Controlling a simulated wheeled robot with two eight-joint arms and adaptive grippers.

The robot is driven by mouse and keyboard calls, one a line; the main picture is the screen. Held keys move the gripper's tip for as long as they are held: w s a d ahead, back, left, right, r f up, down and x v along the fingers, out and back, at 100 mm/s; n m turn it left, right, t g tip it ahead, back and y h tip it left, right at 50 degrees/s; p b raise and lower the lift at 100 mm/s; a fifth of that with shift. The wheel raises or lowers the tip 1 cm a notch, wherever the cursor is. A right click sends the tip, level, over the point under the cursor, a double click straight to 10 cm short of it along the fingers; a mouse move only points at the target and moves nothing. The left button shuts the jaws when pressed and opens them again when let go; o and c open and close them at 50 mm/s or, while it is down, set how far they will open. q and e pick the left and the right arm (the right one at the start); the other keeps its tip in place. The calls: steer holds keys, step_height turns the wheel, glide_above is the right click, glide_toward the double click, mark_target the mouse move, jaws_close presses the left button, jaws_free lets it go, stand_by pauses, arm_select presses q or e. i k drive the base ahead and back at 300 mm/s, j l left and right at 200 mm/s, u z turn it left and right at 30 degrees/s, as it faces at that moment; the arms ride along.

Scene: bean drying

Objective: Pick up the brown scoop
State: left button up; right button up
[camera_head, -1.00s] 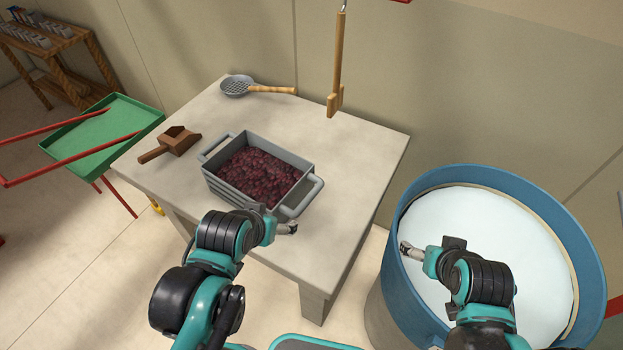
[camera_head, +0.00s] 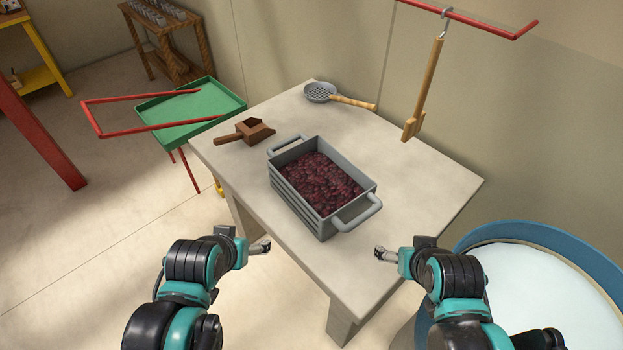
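The brown scoop (camera_head: 247,132) lies on the left part of the pale table, its handle pointing left toward the table edge. My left gripper (camera_head: 262,246) is at the near left edge of the table, well below the scoop in the picture and apart from it. My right gripper (camera_head: 382,254) is over the near right part of the table, far from the scoop. Both grippers look small and are seen from the side, so I cannot tell whether their fingers are open or shut. Nothing shows held in either.
A grey crate (camera_head: 288,193) of dark red beans stands mid-table, right of the scoop. A strainer (camera_head: 321,93) lies at the back. A wooden paddle (camera_head: 425,90) hangs at the right. A green tray cart (camera_head: 229,104) stands left; a blue-rimmed drum (camera_head: 545,231) is at right.

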mark_target(243, 134)
steer(key=j+z, duration=0.1)
steer(key=z, duration=0.25)
steer(key=i+j+z, duration=0.1)
steer(key=z, duration=0.25)
steer(key=i+j+z, duration=0.2)
steer(key=j, duration=0.35)
steer(key=j+z, duration=0.2)
steer(key=j, duration=0.4)
steer(key=i+j+z, duration=0.2)
steer(key=j, duration=0.85)
steer(key=k, duration=0.05)
